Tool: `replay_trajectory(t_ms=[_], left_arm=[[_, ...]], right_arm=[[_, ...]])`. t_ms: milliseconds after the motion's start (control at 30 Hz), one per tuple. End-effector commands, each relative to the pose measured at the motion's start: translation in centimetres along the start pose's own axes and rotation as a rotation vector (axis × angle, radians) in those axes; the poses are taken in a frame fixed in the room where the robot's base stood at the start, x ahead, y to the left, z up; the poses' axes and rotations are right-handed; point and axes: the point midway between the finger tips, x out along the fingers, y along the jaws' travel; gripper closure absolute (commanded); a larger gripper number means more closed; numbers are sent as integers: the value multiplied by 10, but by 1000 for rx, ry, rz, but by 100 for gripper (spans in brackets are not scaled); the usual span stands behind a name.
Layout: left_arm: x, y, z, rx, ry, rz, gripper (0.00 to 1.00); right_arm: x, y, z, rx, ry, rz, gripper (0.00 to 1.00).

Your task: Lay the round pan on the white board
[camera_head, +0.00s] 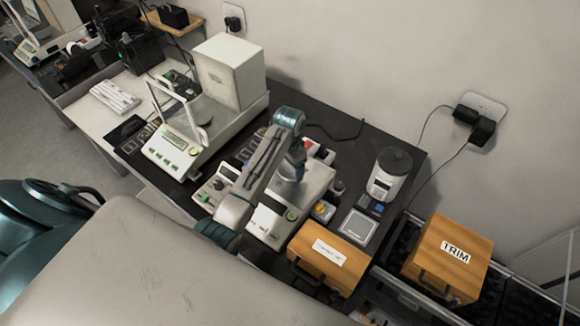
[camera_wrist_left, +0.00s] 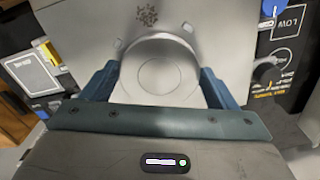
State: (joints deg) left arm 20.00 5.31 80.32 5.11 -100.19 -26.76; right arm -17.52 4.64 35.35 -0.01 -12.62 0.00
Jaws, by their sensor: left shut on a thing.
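My left gripper (camera_head: 291,171) is over the middle scale, and in the left wrist view (camera_wrist_left: 161,72) its two blue fingers are shut on opposite sides of the round pan (camera_wrist_left: 165,75). The pan is a grey metal disc with a raised rim, lying flat between the fingers. It is over the scale's metal plate (camera_wrist_left: 95,22); I cannot tell whether it touches it. My right gripper is not in view.
An orange box (camera_head: 328,258) stands in front of the pale board, and a TRIM box (camera_head: 447,258) stands to the right. A grey-white device with a dark top (camera_head: 390,172) is behind the board. A balance with a white housing (camera_head: 230,75) stands at the left.

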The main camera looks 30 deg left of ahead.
Motion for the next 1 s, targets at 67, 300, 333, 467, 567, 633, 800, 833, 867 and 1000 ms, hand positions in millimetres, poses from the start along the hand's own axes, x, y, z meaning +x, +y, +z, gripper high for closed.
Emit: replay_trajectory(t_ms=[67,300,333,467,567,633,800,833,867,1000], left_arm=[[2,0,1,-1,-3,1,48],[-12,0,0,-1,0,-2,48],[-15,0,0,-1,0,-2,48],[-30,8,6,1,-2,1,48],[-31,27,20,1,-1,3,48],[-32,41,30,1,-1,2,48],[-46,80,59,0,-3,6,48],[-47,86,64,0,-4,6,48],[-48,92,68,-1,-2,6,48],[-48,112,83,-1,-2,3,48]], right_arm=[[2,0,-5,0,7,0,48],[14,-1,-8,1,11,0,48],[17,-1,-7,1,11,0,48],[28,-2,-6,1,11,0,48],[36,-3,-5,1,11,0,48],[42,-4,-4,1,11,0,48],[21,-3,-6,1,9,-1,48],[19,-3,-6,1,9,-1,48],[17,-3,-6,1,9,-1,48],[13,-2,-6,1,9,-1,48]])
